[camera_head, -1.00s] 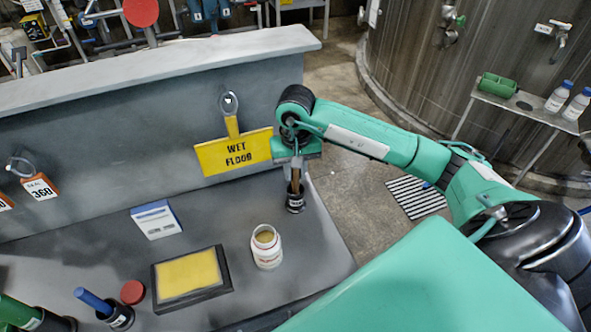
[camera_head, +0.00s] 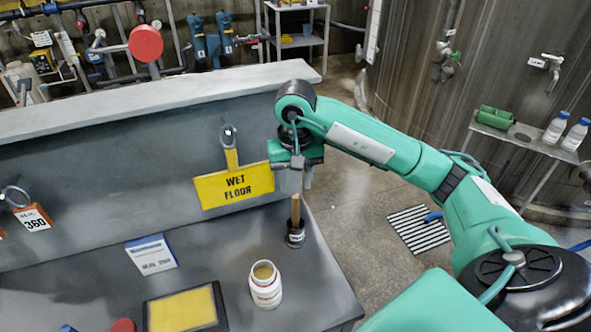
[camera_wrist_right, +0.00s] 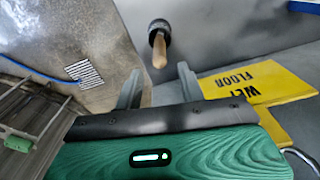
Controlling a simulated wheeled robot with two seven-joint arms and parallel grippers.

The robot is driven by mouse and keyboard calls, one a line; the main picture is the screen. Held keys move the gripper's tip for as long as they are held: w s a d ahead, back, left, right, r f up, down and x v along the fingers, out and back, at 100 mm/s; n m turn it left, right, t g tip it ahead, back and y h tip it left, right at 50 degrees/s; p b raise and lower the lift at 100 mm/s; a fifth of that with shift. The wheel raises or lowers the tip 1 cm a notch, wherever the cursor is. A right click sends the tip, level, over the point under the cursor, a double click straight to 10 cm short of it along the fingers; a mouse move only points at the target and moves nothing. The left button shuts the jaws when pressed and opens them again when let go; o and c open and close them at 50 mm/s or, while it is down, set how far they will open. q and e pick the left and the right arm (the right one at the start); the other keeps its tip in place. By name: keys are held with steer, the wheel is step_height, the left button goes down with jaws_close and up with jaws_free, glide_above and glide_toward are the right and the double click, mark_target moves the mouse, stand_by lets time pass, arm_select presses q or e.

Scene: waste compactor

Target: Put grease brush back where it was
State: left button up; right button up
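The grease brush (camera_head: 295,208) stands upright in a small dark holder (camera_head: 296,236) near the right end of the grey bench. Only its wooden handle shows above the rim; the bristles are hidden. In the right wrist view the brush handle (camera_wrist_right: 159,52) points toward the camera from the dark holder (camera_wrist_right: 158,26). My right gripper (camera_head: 300,184) is above the handle, pointing down. In the wrist view its two grey fingers (camera_wrist_right: 155,88) are apart with nothing between them, clear of the handle. My left gripper is not in view.
A yellow wet floor sign (camera_head: 234,187) hangs on the bench's back wall, left of my right gripper. An open white jar (camera_head: 266,288) stands in front of the holder. A yellow pad in a dark tray (camera_head: 222,305) lies further left.

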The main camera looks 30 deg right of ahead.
steer(key=shift+r, duration=2.15)
